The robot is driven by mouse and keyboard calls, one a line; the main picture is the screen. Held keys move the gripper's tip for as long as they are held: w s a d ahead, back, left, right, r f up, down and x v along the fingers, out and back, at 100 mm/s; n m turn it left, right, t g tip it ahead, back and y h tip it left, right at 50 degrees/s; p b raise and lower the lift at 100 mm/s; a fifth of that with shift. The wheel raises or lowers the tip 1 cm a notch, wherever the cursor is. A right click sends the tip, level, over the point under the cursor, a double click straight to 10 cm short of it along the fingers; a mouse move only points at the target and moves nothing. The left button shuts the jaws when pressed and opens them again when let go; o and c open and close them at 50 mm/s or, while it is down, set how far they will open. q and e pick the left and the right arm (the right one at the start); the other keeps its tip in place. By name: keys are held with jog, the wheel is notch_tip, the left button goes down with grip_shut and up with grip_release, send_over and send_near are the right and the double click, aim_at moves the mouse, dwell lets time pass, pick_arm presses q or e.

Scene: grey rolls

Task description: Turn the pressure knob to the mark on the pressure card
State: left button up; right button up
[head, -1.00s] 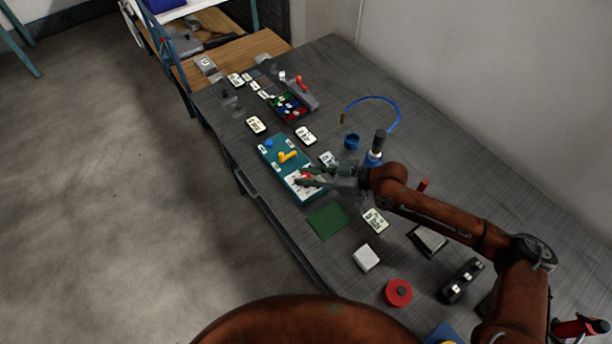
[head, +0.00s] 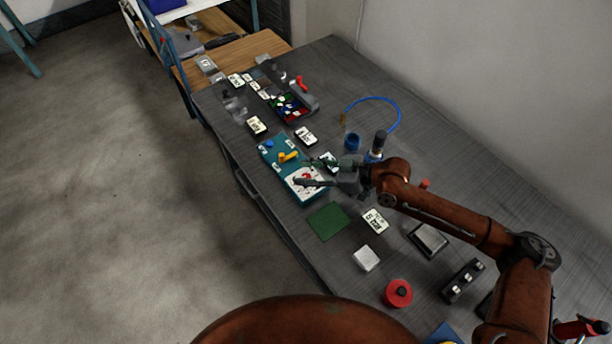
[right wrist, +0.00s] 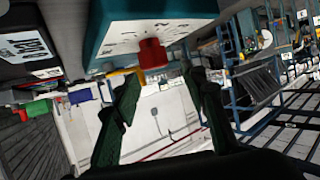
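The red knob (head: 306,177) stands on a white dial at the near end of the teal panel (head: 279,160). In the right wrist view the red knob (right wrist: 152,54) sticks out from the dial face, where small marks show. My right gripper (head: 310,173) is at the knob, its two fingers spread apart. My left gripper is not in view.
A yellow handle (head: 288,156) and a blue knob (head: 269,143) share the panel. A green mat (head: 328,221), a white block (head: 366,258) and a red disc (head: 398,293) lie nearer. A blue hose (head: 372,98) lies behind. Bare tabletop shows between them.

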aim_at(306, 176)
notch_tip(306, 176, up, 8)
jog(key=shift+f, duration=0.15)
jog(key=shift+a, duration=0.1)
dwell(0.5)
